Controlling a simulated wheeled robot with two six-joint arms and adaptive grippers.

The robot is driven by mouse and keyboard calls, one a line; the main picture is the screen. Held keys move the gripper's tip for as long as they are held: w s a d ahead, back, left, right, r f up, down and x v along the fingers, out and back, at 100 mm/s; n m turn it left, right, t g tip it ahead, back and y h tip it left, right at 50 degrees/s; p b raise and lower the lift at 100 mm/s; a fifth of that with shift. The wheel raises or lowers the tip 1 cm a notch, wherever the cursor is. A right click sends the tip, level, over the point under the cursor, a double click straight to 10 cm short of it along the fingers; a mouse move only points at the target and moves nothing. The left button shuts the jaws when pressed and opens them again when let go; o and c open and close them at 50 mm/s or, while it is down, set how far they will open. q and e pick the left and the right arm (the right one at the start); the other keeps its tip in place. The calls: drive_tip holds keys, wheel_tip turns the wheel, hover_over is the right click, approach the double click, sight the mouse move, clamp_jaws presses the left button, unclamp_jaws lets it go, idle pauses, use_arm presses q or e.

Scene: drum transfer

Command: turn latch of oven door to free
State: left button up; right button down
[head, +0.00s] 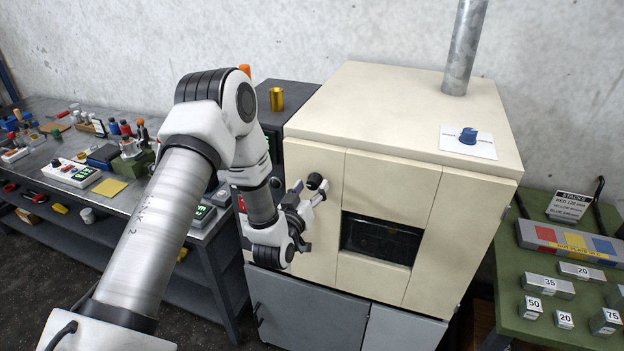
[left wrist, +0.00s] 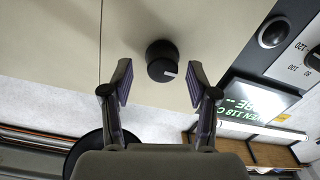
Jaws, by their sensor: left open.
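The cream oven (head: 395,200) stands against the wall, with a dark window in its front. Its latch is a round black knob (head: 316,181) at the upper left of the front. In the left wrist view the knob (left wrist: 162,60) has a short white mark pointing right. My left gripper (head: 305,196) is open at the oven front, close to the knob. In the left wrist view its two fingers (left wrist: 159,84) stand apart, with the knob between and just beyond their tips. I cannot tell whether they touch it. My right gripper is not in view.
A blue knob on a white plate (head: 468,137) sits on the oven top, before a metal pipe (head: 464,50). A cluttered workbench (head: 130,204) stands left. A green table (head: 560,270) with labelled blocks stands right. A lit display (left wrist: 255,100) is near the knob.

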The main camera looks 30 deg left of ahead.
use_arm(q)
drive_tip(key=shift+w+a, duration=0.15)
drive_tip(key=shift+w, duration=0.2)
drive_tip(key=shift+w+a+f, duration=0.1)
drive_tip(key=shift+a+f, duration=0.05)
drive_tip(key=shift+f, duration=0.05)
drive_tip(key=shift+r, duration=0.1)
clamp_jaws()
drive_tip(key=shift+f+n+b, duration=0.2)
drive_tip(key=shift+n+b, duration=0.3)
drive_tip(key=shift+b, duration=0.4)
drive_tip(key=n+b, duration=1.4)
drive_tip(key=b, duration=0.4)
drive_tip(key=shift+f+b, duration=0.1)
drive_tip(key=shift+b, duration=0.25)
drive_tip(key=shift+n+b, duration=1.25)
drive_tip(key=shift+n, duration=0.35)
drive_tip(key=shift+r, duration=0.2)
